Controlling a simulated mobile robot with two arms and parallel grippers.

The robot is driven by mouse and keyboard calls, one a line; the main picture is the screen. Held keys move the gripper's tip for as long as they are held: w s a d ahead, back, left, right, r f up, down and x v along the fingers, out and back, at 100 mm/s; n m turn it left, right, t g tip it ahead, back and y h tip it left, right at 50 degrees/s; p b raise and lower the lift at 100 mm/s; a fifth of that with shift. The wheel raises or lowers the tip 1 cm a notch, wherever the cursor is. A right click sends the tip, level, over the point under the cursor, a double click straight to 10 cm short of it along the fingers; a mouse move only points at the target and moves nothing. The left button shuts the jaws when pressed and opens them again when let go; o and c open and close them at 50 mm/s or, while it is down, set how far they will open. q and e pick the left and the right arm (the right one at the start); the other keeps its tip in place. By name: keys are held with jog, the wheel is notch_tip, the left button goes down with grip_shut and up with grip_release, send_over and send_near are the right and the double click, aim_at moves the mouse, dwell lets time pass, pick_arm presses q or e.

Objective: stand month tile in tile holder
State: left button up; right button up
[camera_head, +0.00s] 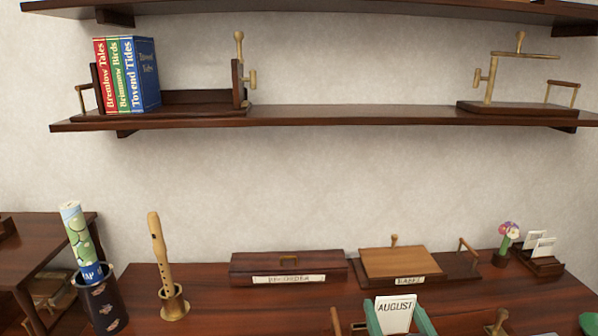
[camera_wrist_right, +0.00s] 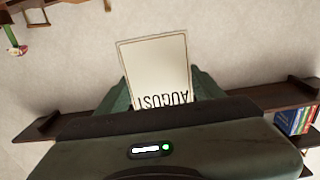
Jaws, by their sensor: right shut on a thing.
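The month tile (camera_head: 395,313) is a white card reading AUGUST. My right gripper (camera_head: 398,325) is shut on it, with a green finger at each side, low in the head view. The tile also shows in the right wrist view (camera_wrist_right: 154,70), where its lettering is upside down. A dark wooden holder (camera_head: 546,265) with white tiles standing in it is at the back right of the desk. It looks like the tile holder; my right gripper is apart from it, to its left and nearer. My left gripper is not in view.
A flower in a small pot (camera_head: 501,258) stands just left of the holder. A lidded box (camera_head: 400,262) and a long dark box (camera_head: 288,263) lie at the back. A recorder (camera_head: 159,250) stands at left. A shelf (camera_head: 350,116) with books (camera_head: 126,75) runs above.

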jog(key=s+f, duration=0.1)
jog(key=s, duration=0.1)
jog(key=s+f, duration=0.1)
jog(key=s, duration=0.1)
jog(key=s+f, duration=0.1)
jog(key=s, duration=0.1)
jog(key=shift+s+d+f, duration=0.2)
jog(key=shift+d+f, duration=0.15)
jog(key=shift+n+y, duration=0.3)
jog(key=shift+y, duration=0.1)
jog(key=w+r, duration=0.4)
jog(key=w+a+r, duration=0.1)
jog(key=w+r, duration=0.4)
jog(key=w+a+r, duration=0.1)
jog(key=w+r, duration=0.3)
jog(key=w, duration=0.1)
jog(key=shift+r, duration=0.3)
notch_tip(320, 180, down, 16)
jog(key=shift+f+b, duration=0.15)
jog(key=shift+b, duration=0.95)
notch_tip(320, 180, down, 3)
jog(key=shift+p, duration=0.35)
jog(key=shift+f, duration=0.15)
